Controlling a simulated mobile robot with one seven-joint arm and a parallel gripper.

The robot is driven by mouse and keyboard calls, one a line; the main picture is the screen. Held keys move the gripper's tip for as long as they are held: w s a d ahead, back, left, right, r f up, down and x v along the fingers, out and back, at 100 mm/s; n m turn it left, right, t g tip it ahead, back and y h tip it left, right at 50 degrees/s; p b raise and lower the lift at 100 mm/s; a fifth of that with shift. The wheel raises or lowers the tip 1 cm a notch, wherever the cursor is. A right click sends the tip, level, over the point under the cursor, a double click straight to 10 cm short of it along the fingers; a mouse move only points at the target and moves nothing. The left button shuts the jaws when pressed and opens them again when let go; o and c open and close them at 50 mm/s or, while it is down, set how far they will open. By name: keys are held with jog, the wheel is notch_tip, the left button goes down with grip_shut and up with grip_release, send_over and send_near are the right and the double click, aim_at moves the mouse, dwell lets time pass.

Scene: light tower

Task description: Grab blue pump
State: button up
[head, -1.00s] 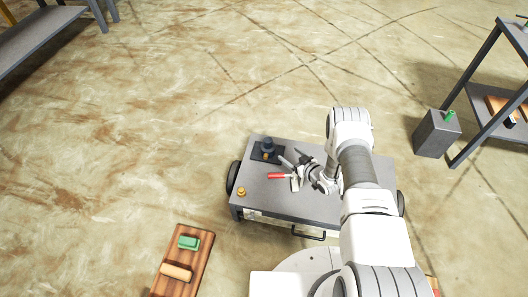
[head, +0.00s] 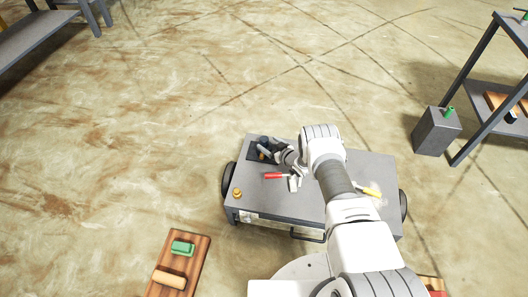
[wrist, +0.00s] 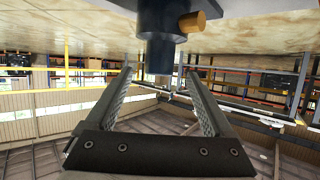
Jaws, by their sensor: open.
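The blue pump (head: 264,140) stands on a dark square plate at the far left of the grey cart top, partly hidden by my gripper (head: 272,151). In the wrist view the dark blue pump (wrist: 160,50) is at the top centre, with an orange stub on its right side. There my gripper (wrist: 159,74) is open, and its fingertips lie on either side of the pump's narrow end. I cannot tell whether either finger touches it.
On the cart (head: 305,205) lie a red-handled tool (head: 275,176), a small orange piece (head: 237,193) and a yellow-handled tool (head: 372,192). A wooden board (head: 191,258) with a green block is in front left. A grey box (head: 436,132) stands by the right shelf.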

aim_at(265, 139)
jog(key=b+x, duration=0.2)
jog(key=x, duration=0.1)
jog(key=shift+w+a+f, duration=0.1)
jog(key=shift+w+a, duration=0.05)
jog(key=shift+w, duration=0.15)
jog(key=shift+w+a, duration=0.3)
jog(key=shift+w, duration=0.1)
jog(key=shift+c, duration=0.4)
grip_shut()
jog(key=shift+w, duration=0.1)
